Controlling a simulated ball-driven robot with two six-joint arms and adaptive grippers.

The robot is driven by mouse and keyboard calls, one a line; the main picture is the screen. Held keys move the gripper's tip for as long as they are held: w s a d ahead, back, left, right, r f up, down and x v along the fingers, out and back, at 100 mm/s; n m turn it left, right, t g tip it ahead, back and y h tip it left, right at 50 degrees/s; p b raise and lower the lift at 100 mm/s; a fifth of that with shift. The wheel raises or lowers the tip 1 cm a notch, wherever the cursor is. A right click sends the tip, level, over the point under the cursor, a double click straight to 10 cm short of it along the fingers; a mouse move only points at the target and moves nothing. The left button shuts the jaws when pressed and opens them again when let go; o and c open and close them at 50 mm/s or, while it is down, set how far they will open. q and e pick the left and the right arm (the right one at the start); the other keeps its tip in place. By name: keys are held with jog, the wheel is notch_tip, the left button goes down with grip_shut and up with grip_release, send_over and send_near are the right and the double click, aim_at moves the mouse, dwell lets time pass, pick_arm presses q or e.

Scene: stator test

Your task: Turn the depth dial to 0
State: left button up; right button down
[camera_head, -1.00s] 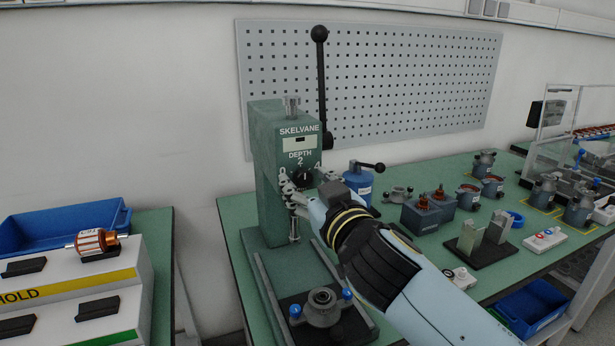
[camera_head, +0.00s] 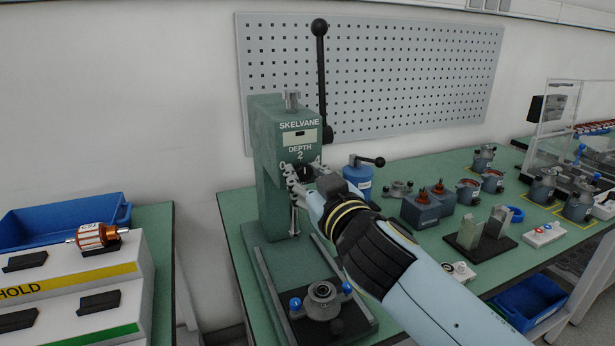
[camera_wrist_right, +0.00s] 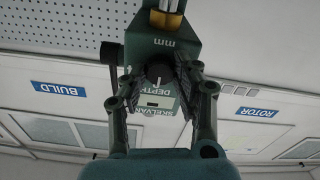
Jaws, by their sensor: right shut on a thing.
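The green SKELVANE press (camera_head: 268,150) stands on the bench, with a DEPTH scale on its front marked 0, 2 and 4, 2 at the top. The black depth dial (camera_head: 304,171) sits below the 2, partly hidden by my right gripper (camera_head: 305,179). In the right wrist view the dial (camera_wrist_right: 156,72) is between the fingers of my right gripper (camera_wrist_right: 157,85), which is shut on it. That view is upside down; a pale mark on the dial seems to point toward the DEPTH lettering. My left gripper is not in view.
A black lever (camera_head: 320,75) rises at the press's right. A blue canister (camera_head: 357,177) stands close right of my right gripper. A fixture with blue knobs (camera_head: 321,300) sits on the press base. A rack (camera_head: 80,285) holding a copper rotor (camera_head: 92,236) is left.

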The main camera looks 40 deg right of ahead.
jog(key=shift+n, duration=0.4)
jog(key=n, duration=0.4)
jog(key=shift+n+p, duration=0.3)
jog(key=shift+n, duration=0.1)
jog(key=n+p, duration=0.1)
jog(key=n, duration=0.5)
jog(key=shift+f, duration=0.1)
jog(key=shift+n, duration=0.3)
jog(key=c, duration=1)
grip_release()
jog(key=v, duration=1.2)
jog(key=shift+s, duration=0.1)
